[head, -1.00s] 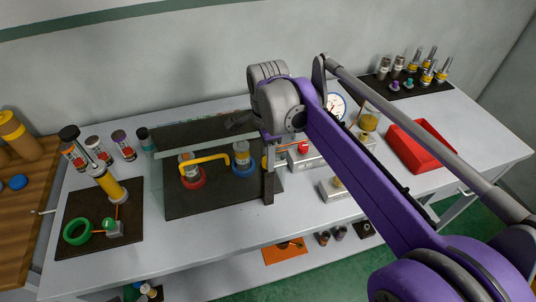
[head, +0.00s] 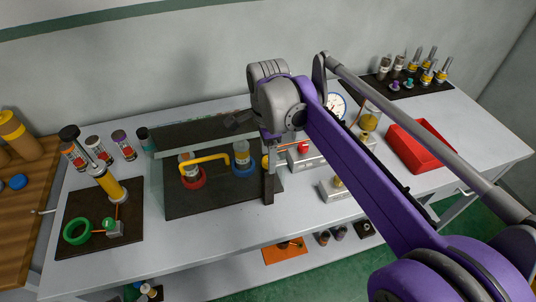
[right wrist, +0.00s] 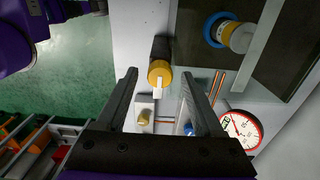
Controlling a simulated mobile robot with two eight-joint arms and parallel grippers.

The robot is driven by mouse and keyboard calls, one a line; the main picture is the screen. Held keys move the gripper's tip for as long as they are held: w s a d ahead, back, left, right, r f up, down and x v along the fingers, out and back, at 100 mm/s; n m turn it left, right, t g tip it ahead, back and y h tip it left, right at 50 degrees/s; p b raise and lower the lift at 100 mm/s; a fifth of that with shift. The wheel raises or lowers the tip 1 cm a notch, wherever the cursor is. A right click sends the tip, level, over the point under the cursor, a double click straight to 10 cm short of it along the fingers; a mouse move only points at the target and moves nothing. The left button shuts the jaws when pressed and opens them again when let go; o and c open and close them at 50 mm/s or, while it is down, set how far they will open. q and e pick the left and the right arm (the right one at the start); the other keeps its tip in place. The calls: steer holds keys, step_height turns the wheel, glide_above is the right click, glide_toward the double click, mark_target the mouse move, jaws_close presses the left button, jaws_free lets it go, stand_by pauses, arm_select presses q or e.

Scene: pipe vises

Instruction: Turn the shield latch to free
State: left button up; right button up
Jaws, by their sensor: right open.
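The shield latch is a yellow knob (right wrist: 160,72) with a pale tab, on a dark post; it also shows in the head view (head: 265,161), partly hidden by my right arm. The dark post (head: 268,187) stands at the right front corner of the shield (head: 215,130) over the pipe vises. My right gripper (right wrist: 160,76) is open, and the knob appears between its fingertips in the right wrist view. I cannot tell whether the fingers touch it. In the head view the fingers are mostly hidden behind my wrist. My left gripper is not in view.
Under the shield are a red-ringed vise (head: 192,178) and a blue-ringed vise (head: 242,170) with a yellow pipe (head: 205,160). A gauge (right wrist: 240,129) and valve blocks (head: 337,189) stand to the right of the post. A red tray (head: 420,145) lies further right.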

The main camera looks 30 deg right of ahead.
step_height(320, 180, up, 11)
steer(key=shift+f+p, duration=0.2)
steer(key=shift+p, duration=0.15)
steer(key=shift+f, duration=0.1)
stand_by(0.3)
steer(key=s+a+f+n+t, duration=0.2)
steer(key=s+f+n, duration=0.4)
steer(key=f+n, duration=0.4)
steer(key=s+a+f+n+t, duration=0.3)
steer(key=s+a+f+n, duration=0.2)
steer(key=f+n, duration=0.5)
steer(key=shift+s+a+f+n+t, duration=0.15)
steer(key=shift+s+f+n+t, duration=0.2)
steer(key=shift+s+f, duration=0.6)
